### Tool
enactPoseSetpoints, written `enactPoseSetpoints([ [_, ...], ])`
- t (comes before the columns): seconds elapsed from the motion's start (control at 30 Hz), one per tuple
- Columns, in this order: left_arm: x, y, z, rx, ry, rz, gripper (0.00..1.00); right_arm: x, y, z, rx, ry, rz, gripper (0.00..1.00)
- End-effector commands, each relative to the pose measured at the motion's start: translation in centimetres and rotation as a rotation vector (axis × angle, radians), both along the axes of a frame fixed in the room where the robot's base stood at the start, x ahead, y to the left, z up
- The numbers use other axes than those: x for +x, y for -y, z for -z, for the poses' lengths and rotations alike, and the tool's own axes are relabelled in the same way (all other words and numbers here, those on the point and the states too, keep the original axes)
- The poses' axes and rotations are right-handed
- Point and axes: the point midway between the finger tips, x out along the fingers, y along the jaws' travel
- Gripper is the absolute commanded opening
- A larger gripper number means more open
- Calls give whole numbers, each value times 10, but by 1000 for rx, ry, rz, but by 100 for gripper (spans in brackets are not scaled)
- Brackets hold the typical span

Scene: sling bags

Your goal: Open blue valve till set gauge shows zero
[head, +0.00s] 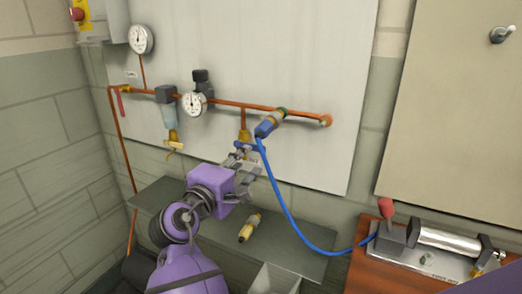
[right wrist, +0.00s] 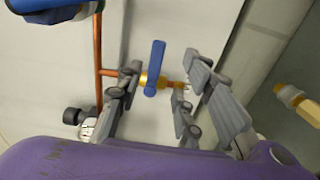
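The blue valve (right wrist: 155,68) has a flat blue handle on a brass body, on a short branch of copper pipe. In the head view my right gripper mostly hides it. My right gripper (head: 243,160) is open at this branch. In the right wrist view its fingers stand to either side of the valve, with a clear gap on the right; I cannot tell whether the left finger touches it. A round gauge (head: 194,104) sits by a black-knobbed regulator (head: 200,80). Another gauge (head: 141,39) is higher up on the left. Their needles are too small to read. My left gripper is out of view.
A copper pipe (head: 225,103) runs across the white wall panel (head: 310,75). A blue hose (head: 279,198) hangs from a blue coupling (head: 268,125) and runs to the right. A brass fitting (head: 249,228) lies on the grey shelf (head: 300,245). A red-knobbed device (head: 387,208) stands on the right.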

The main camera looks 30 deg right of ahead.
Motion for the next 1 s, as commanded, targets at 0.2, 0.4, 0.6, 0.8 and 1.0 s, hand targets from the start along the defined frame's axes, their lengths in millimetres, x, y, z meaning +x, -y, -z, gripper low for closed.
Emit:
enactPoseSetpoints([
  [0.2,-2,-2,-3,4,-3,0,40,10,20,-7,-10,-3,15,34],
  [0.4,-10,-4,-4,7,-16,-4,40,27,48,-7,-8,-1,12,34],
  [0.6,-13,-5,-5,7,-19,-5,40,37,64,-5,-7,-2,10,34],
  [0.8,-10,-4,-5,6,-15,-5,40,39,67,-4,-6,-1,10,34],
  [1.0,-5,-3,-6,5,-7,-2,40,38,67,-4,-7,-2,10,23],
])
